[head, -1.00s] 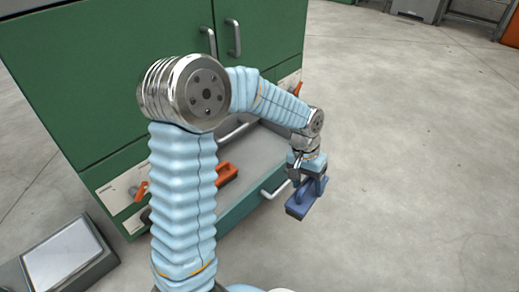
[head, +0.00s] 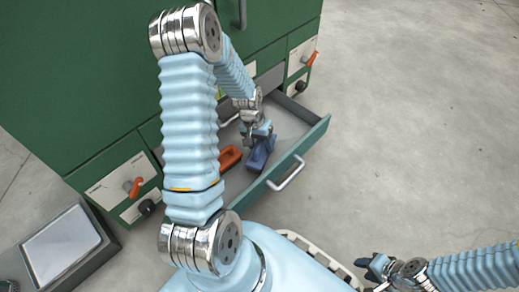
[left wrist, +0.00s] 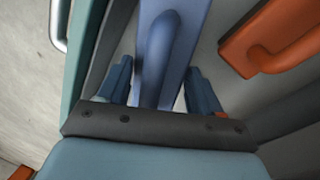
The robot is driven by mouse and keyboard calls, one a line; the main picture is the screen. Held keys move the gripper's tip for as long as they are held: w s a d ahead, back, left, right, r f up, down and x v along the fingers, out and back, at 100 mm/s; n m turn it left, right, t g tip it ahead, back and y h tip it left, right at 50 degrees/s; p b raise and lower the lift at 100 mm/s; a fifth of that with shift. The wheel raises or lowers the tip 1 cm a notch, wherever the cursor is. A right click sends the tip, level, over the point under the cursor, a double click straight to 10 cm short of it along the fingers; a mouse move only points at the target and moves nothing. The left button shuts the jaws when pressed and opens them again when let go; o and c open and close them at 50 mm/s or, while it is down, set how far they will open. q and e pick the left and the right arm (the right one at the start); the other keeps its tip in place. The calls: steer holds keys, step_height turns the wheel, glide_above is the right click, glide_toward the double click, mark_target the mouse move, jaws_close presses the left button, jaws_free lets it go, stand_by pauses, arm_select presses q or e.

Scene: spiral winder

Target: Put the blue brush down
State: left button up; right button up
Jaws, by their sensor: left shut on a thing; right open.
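The blue brush (head: 259,154) is in or just above the open drawer (head: 314,139) of the green cabinet. My left gripper (head: 262,136) is shut on its handle from above. In the left wrist view the brush handle (left wrist: 166,50) runs between the two fingers of my left gripper (left wrist: 158,88). I cannot tell whether the brush touches the drawer floor. An orange brush (head: 230,157) lies in the drawer to its left, and it also shows in the left wrist view (left wrist: 275,38). My right gripper (head: 374,268) is open and empty at the lower right, away from the drawer.
The green cabinet (head: 70,70) stands behind, with orange-handled panels on both sides of the drawer. The drawer's front handle (head: 286,173) faces me. A grey box with a light panel (head: 62,245) is at lower left. The floor at right is clear.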

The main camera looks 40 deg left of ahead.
arm_select(q)
steer(key=shift+f+b, duration=0.3)
steer(key=shift+f, duration=1.15)
steer(key=shift+f, duration=0.15)
steer(key=o, duration=1)
steer(key=shift+r, duration=0.35)
steer(key=r+p, duration=0.1)
steer(key=r, duration=0.2)
steer(key=a+r+p, duration=0.1)
steer(key=r, duration=0.3)
steer(key=a+r+p, duration=0.1)
steer(key=r, duration=0.3)
steer(key=shift+s+r, duration=0.2)
steer(key=shift+s, duration=0.2)
